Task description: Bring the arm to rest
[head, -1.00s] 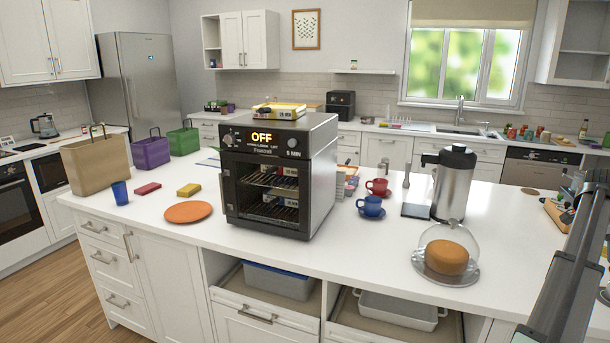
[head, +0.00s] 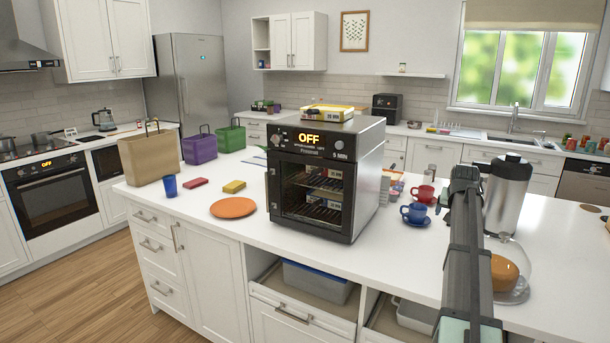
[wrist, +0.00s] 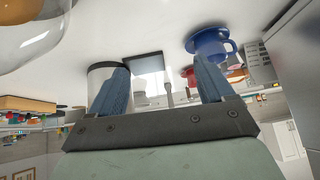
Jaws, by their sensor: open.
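My gripper (wrist: 163,82) shows in the wrist view with its two blue-grey fingers spread apart and nothing between them. In the head view my arm rises along the right side, in front of the white island counter (head: 390,262). It partly covers the cake under the glass dome (head: 512,278) and passes close to the steel urn (head: 512,185). The wrist view is upside down; beyond the fingers are the urn (wrist: 100,75), a dark flat plate (wrist: 143,60) and the blue cup (wrist: 210,45). The fingers touch nothing that I can make out.
The toaster oven (head: 325,180) stands mid-counter, its display reading OFF. The blue cup (head: 414,213) and red cup (head: 424,193) are between it and my arm. An orange plate (head: 233,208), blue tumbler (head: 170,187) and bags are at left. The front-left counter has bare room.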

